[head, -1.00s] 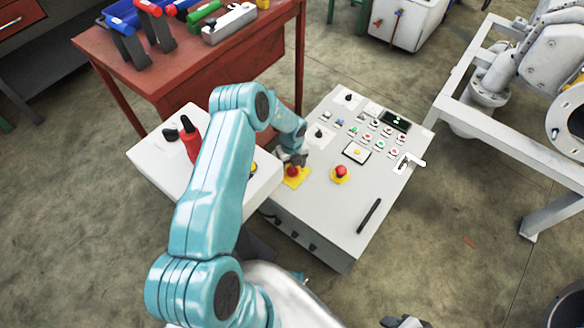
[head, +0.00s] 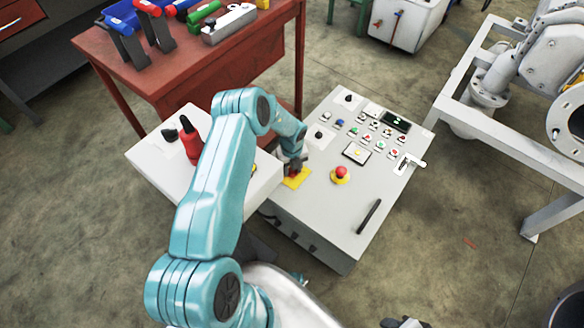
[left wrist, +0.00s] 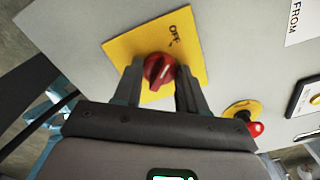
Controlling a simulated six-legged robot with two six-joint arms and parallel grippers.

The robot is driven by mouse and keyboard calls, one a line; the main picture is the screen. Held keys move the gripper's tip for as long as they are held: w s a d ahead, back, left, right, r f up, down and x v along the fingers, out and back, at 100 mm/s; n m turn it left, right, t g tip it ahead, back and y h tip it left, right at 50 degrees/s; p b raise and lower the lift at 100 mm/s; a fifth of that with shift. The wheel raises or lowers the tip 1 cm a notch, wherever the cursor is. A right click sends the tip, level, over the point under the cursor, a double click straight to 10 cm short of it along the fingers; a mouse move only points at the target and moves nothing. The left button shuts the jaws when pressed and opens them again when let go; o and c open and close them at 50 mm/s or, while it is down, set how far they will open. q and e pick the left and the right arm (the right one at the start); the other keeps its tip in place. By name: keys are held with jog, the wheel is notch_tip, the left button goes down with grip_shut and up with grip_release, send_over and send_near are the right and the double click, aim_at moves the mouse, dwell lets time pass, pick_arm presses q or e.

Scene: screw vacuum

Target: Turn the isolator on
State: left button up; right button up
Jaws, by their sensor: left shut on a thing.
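The isolator is a red rotary knob (left wrist: 158,70) on a square yellow plate (left wrist: 130,44) marked OFF. In the head view the yellow plate (head: 297,181) lies near the left edge of the grey control panel (head: 330,214). My left gripper (head: 293,170) is down at the knob and hides most of it there. In the left wrist view the left gripper (left wrist: 159,76) has one finger on each side of the knob and is shut on it.
A red mushroom button (head: 341,171) on a yellow base sits right of the isolator. Several small buttons (head: 372,134) and a white-framed handle (head: 410,162) are farther back. A black bar handle (head: 369,216) is at the front right. A white side box (head: 150,150) stands left.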

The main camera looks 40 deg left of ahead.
pick_arm(q)
jog(key=m+b, duration=0.1)
jog(key=m, duration=0.2)
jog(key=shift+m, duration=0.3)
jog(key=m, duration=0.4)
jog(key=shift+m, duration=0.3)
jog(key=m, duration=0.4)
jog(key=shift+m+b, duration=0.3)
jog(key=shift+m, duration=2.2)
jog(key=o, duration=1.1)
jog(key=shift+c, duration=0.2)
notch_tip(320, 180, up, 16)
jog(key=p, duration=0.2)
jog(key=shift+r+p, duration=0.2)
jog(key=shift+p, duration=0.15)
